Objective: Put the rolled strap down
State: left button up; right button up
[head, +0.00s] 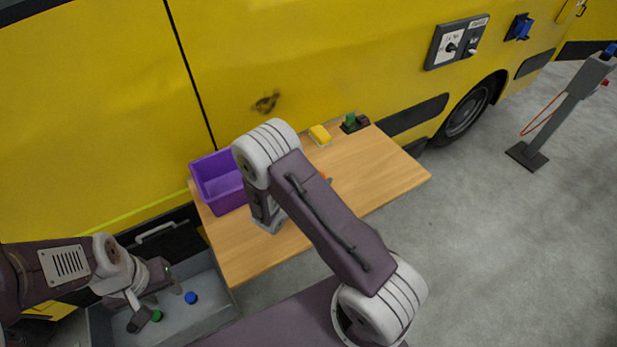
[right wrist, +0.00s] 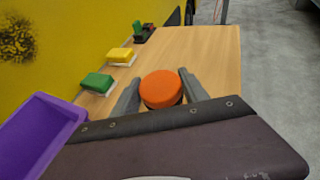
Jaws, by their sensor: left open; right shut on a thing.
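The rolled strap, an orange round roll (right wrist: 161,88), sits between the fingers of my right gripper (right wrist: 159,80) in the right wrist view. That gripper is shut on it, over the wooden table (right wrist: 212,55). I cannot tell whether the roll touches the table top. In the head view my right arm hides nearly all of the roll and gripper; only a sliver of orange shows. My left gripper (head: 158,303) is open and empty, above a grey bin at the lower left.
A purple bin (head: 222,183) stands on the table's left end. A green block (right wrist: 97,83), a yellow block (head: 320,134) and a dark holder with a green piece (head: 353,123) line the back edge. Blue and green round pieces lie in the grey bin (head: 205,315). The table's right part is clear.

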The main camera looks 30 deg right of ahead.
jog(key=w+f, duration=0.1)
jog(key=w, duration=0.1)
jog(key=w+f, duration=0.1)
jog(key=w, duration=0.1)
jog(key=w+f, duration=0.2)
jog(key=w, duration=0.1)
jog(key=shift+s, duration=0.2)
notch_tip(320, 180, down, 4)
jog(key=shift+r+p, duration=0.2)
jog(key=shift+p, duration=0.25)
jog(key=shift+w+f, duration=0.2)
jog(key=shift+f, duration=0.05)
pick_arm(q)
jog(key=shift+w+r, duration=0.4)
jog(key=shift+w, duration=0.15)
pick_arm(e)
jog(key=shift+s, duration=0.1)
jog(key=shift+s+f+b, duration=0.1)
jog(key=shift+f+b, duration=0.05)
jog(key=shift+b, duration=0.2)
jog(key=o, duration=1.5)
pick_arm(q)
jog(key=shift+f, duration=0.25)
pick_arm(e)
jog(key=shift+o, duration=0.5)
